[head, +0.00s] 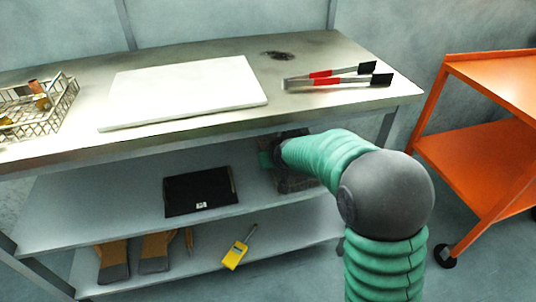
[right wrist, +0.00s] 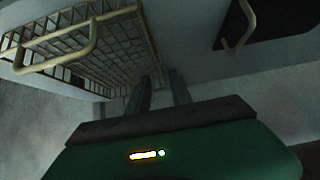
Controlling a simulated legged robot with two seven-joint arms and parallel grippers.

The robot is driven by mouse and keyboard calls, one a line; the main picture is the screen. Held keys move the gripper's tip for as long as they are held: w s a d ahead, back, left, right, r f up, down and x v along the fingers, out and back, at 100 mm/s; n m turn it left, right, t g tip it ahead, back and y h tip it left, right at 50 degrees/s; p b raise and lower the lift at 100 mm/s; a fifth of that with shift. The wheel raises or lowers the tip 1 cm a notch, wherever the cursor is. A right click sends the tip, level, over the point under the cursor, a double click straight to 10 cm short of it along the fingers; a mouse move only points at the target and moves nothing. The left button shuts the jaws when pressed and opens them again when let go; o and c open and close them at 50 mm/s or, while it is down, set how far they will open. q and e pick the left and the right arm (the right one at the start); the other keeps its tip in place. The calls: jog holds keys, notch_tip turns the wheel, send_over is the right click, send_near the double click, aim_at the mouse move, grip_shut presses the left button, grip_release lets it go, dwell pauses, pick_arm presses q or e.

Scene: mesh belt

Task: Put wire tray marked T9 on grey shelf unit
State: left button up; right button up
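A wire tray (right wrist: 100,50) with a pale handle fills the upper left of the right wrist view; no T9 mark is legible. In the head view a tray (head: 306,181) shows partly behind my right arm, at the right end of the middle shelf. My right gripper (right wrist: 160,77) has its two fingers apart, close to the tray's edge; I cannot tell whether they touch it. In the head view its fingers are hidden. The grey shelf unit (head: 310,108) has a top and two lower shelves. My left gripper is not in view.
Another wire tray (head: 50,124) holding small items stands at the top's left end. A white board (head: 185,90) and tongs (head: 335,76) also lie there. Gloves and a yellow tool (head: 234,256) lie below. An orange cart (head: 480,160) stands right.

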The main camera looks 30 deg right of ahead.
jog(key=p+v, duration=0.1)
jog(key=v, duration=0.2)
jog(key=shift+s+a+r, duration=0.1)
jog(key=shift+s+r, duration=0.15)
jog(key=shift+r, duration=0.05)
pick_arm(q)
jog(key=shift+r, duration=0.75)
pick_arm(e)
jog(key=s+a+f+n+g, duration=0.1)
jog(key=s+a+f+g, duration=0.1)
jog(key=s, duration=0.5)
jog(key=s+a+f+g+y, duration=0.1)
jog(key=s+a+f+g, duration=0.1)
jog(key=s+a+f, duration=0.3)
jog(key=s+a+f+n+g+y, duration=0.1)
jog(key=s+a+f, duration=0.3)
jog(key=s, duration=0.7)
jog(key=shift+a+f+n+g, duration=0.15)
jog(key=shift+a+n+g, duration=0.15)
jog(key=shift+a+g, duration=0.45)
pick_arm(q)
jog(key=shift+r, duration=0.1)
pick_arm(e)
jog(key=shift+w+a, duration=0.1)
